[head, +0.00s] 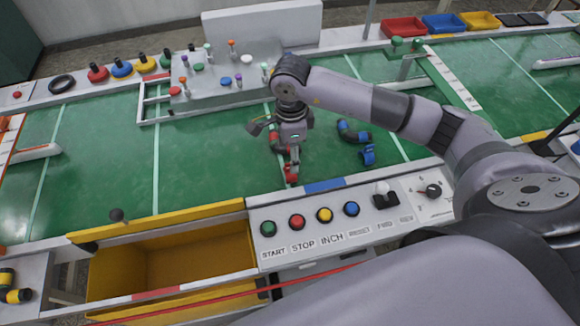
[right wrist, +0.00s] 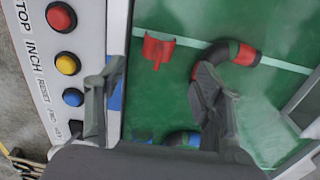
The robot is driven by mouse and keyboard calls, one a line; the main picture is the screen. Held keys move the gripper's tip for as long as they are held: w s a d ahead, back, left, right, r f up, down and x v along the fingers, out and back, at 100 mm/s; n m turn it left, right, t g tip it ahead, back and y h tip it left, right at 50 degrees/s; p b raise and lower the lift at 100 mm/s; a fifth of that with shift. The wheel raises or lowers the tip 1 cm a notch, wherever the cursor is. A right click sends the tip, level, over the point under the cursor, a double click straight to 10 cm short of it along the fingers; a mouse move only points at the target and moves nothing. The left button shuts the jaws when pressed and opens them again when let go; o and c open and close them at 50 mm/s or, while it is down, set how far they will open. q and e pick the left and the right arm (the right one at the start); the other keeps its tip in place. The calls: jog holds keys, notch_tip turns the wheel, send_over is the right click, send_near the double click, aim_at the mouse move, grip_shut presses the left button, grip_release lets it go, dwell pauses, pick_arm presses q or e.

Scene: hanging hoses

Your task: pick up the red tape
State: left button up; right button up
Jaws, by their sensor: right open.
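The red tape (head: 290,174) is a small curved red piece with a narrow tab, lying on the green belt near its front edge. In the right wrist view the red tape (right wrist: 158,48) is fully visible, ahead of the space between my fingers. My right gripper (head: 280,142) is open and empty above the belt; its two fingers (right wrist: 162,85) are spread wide in the wrist view. A red-and-dark hose piece (right wrist: 240,54) lies beside the tape, partly behind one finger. My left gripper is not in view.
A blue hose piece (head: 352,132) and a blue tape piece (head: 368,154) lie on the belt to the right. A button panel (head: 330,222) and a yellow bin (head: 170,216) border the front. A peg fixture (head: 215,95) stands behind. The belt's left part is clear.

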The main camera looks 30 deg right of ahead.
jog(key=f, duration=0.2)
jog(key=f+p, duration=0.1)
jog(key=f, duration=0.1)
jog(key=shift+s+a+f, duration=0.15)
jog(key=shift+a, duration=0.05)
jog(key=shift+f, duration=0.5)
jog(key=shift+c, duration=0.6)
jog(key=c, duration=0.7)
jog(key=shift+r, duration=0.15)
jog(key=shift+r+b, duration=0.85)
jog(key=shift+r, duration=9.05)
